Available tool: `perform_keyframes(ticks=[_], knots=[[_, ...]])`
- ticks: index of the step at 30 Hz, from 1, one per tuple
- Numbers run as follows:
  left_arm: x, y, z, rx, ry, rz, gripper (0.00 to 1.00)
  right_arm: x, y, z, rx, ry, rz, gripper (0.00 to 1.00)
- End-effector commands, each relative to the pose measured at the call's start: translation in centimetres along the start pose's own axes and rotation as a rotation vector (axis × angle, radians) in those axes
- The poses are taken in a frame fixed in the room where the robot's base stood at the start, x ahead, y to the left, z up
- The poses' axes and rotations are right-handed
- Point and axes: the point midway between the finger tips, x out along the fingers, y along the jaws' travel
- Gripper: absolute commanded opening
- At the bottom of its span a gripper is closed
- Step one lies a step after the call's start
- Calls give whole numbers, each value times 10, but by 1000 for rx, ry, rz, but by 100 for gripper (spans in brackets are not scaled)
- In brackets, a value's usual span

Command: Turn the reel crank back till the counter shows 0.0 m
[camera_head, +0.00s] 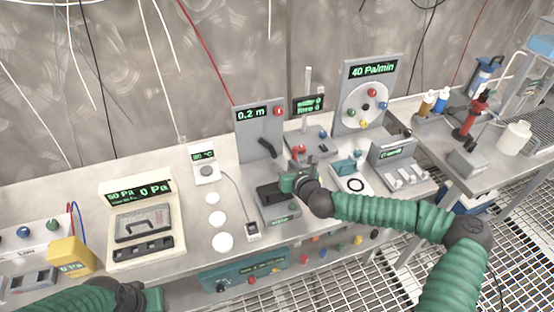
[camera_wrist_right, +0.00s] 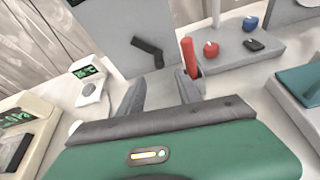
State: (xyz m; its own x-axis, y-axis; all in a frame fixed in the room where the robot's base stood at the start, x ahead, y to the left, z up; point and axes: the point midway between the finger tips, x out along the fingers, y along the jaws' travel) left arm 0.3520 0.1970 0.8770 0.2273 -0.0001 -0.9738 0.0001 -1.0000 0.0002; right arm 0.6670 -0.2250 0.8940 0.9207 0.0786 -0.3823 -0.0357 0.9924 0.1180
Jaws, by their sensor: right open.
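The reel panel (camera_head: 245,145) is an upright grey plate at the back of the bench. Its green counter (camera_head: 252,114) reads 0.2 m, with a red knob beside it. The dark bent crank (camera_head: 267,148) is on the panel's front; it also shows in the right wrist view (camera_wrist_right: 148,50). My right gripper (camera_head: 292,168) is in front of the panel, to the lower right of the crank. Its fingers (camera_wrist_right: 160,92) are apart with nothing between them, short of the crank. My left arm (camera_head: 125,297) shows at the bottom left; its jaws cannot be made out.
A red upright cylinder (camera_wrist_right: 190,58) stands close to my right finger. Right of the reel stand a small display unit (camera_head: 308,104) and a round-dial panel (camera_head: 362,100). A white gauge box (camera_head: 205,170) and white discs (camera_head: 222,242) lie to the left.

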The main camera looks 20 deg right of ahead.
Motion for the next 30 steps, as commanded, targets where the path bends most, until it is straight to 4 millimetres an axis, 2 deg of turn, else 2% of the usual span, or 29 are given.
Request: perform_keyframes(ticks=[3,9,13,20,27,29,30], knots=[[2,0,0,0,0,0,36,31,1,0,-1,-1,0,41],[3,0,0,0,1,0,36,64,1,0,-3,-1,1,41],[3,0,1,0,0,0,36,71,1,0,-3,-1,1,41],[3,0,0,0,0,0,36,72,1,0,-3,-1,1,40],[3,0,1,0,0,0,36,72,1,0,-3,-1,1,9],[3,0,1,0,0,0,36,72,0,0,-3,-1,1,1],[3,0,1,0,0,0,36,72,0,0,-3,-1,1,0]])
